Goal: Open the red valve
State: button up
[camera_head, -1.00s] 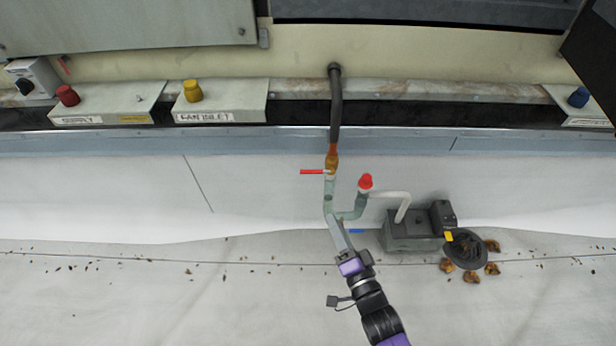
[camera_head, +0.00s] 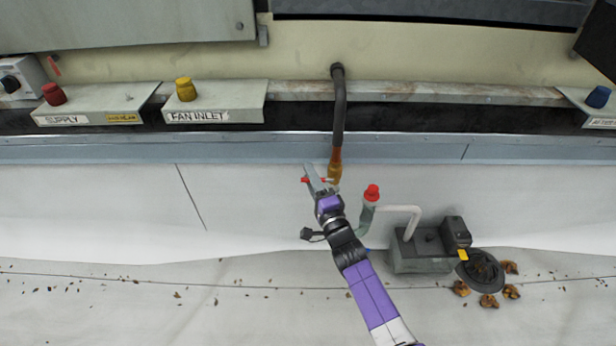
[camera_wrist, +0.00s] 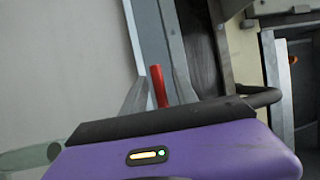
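The red valve lever (camera_head: 305,180) sticks out left from the brass fitting (camera_head: 335,170) at the lower end of the dark hose. My gripper (camera_head: 313,172) reaches up to it, and its fingers hide part of the lever. In the wrist view the red lever (camera_wrist: 158,86) stands between the two grey fingers of my gripper (camera_wrist: 160,85). The fingers are apart, with small gaps showing beside the lever. My wrist hides the pipe just below the fitting.
A red-capped pipe (camera_head: 372,193) stands just right of my wrist, with a white tube leading to a grey pump box (camera_head: 420,250). The dark hose (camera_head: 338,110) hangs above. Floor at left is clear apart from debris.

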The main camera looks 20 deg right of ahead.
jog(key=shift+x, duration=1.05)
grip_shut()
jog(key=shift+f, duration=0.1)
dwell(0.6)
